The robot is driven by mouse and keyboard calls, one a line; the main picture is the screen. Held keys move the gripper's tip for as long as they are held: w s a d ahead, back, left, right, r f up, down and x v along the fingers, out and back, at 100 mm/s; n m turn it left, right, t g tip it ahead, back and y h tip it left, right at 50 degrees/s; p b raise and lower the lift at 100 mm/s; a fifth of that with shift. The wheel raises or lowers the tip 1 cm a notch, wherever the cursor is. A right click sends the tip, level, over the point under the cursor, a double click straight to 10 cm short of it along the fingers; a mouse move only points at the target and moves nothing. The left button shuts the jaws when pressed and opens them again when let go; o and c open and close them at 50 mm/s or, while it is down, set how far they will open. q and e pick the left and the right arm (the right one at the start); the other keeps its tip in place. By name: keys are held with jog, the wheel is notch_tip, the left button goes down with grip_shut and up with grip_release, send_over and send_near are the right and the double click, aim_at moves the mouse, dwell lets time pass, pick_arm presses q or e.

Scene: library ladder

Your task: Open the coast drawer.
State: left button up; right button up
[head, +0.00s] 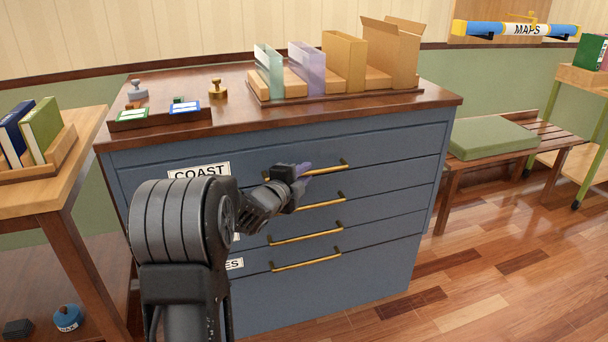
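The coast drawer (250,158) is the top drawer of a blue-grey cabinet, with a white COAST label (199,171) at its left. Its front looks flush with the cabinet. Its brass bar handle (334,168) shows at its right part; the left part is hidden by my gripper. My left gripper (303,169), with purplish fingers, is at the left part of this handle. I cannot tell whether the fingers touch it or are closed around it. My arm hides part of the cabinet's left side and lower labels. My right gripper is not in view.
Lower drawers have similar brass handles (306,234). The cabinet top (235,109) holds stamps, a card tray (160,118) and upright folders (344,62). A wooden table (50,193) stands left, a bench (540,152) right. The floor (470,270) at front right is clear.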

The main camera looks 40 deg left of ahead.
pick_arm(q)
grip_shut()
dwell(1.2)
